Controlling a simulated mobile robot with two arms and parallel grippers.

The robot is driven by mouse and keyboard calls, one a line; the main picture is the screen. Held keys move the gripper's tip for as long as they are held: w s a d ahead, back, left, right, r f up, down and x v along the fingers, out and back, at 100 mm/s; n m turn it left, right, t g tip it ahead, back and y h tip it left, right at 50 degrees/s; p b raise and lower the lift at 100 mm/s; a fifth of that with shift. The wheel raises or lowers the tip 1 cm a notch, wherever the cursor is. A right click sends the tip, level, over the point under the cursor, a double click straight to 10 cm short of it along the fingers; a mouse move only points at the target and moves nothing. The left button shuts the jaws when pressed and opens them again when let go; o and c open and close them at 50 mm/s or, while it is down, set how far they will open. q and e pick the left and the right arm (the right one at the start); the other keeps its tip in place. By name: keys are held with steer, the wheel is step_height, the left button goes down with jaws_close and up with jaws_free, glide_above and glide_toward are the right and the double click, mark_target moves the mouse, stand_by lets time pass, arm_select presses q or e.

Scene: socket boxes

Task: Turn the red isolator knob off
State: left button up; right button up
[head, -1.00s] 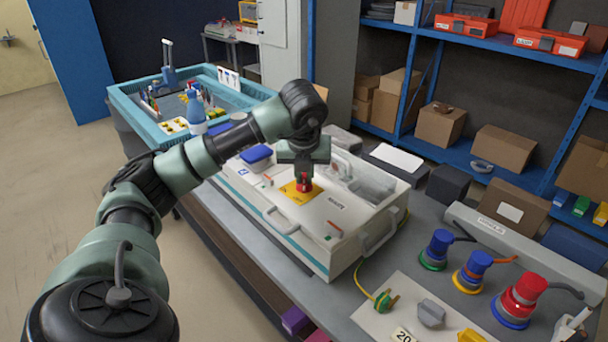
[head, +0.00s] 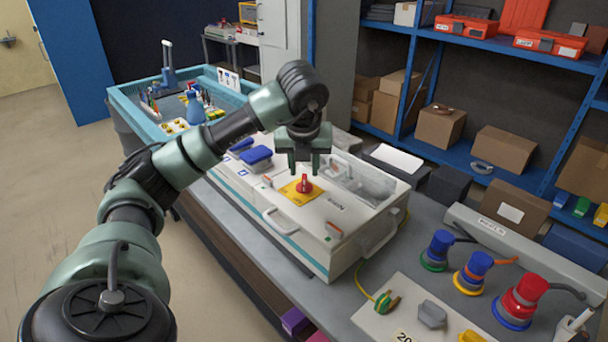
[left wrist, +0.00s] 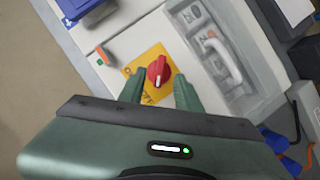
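The red isolator knob (head: 304,184) sits on a yellow plate (head: 291,191) on top of the white socket box (head: 283,222). In the left wrist view the knob (left wrist: 159,70) shows a white mark on its lower end, and the yellow plate has partly hidden lettering. My right gripper is not in view.
A clear cover (head: 362,184) and a side handle (head: 379,235) are on the box's right. Blue, orange-blue and red plugs (head: 525,297) stand in the right foreground. A teal tray (head: 133,120) lies behind left. Blue shelves (head: 470,158) hold cartons at the back.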

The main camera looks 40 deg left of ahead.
arm_select(q)
steer(key=v, duration=0.4)
steer(key=shift+f, duration=0.1)
stand_by(0.5)
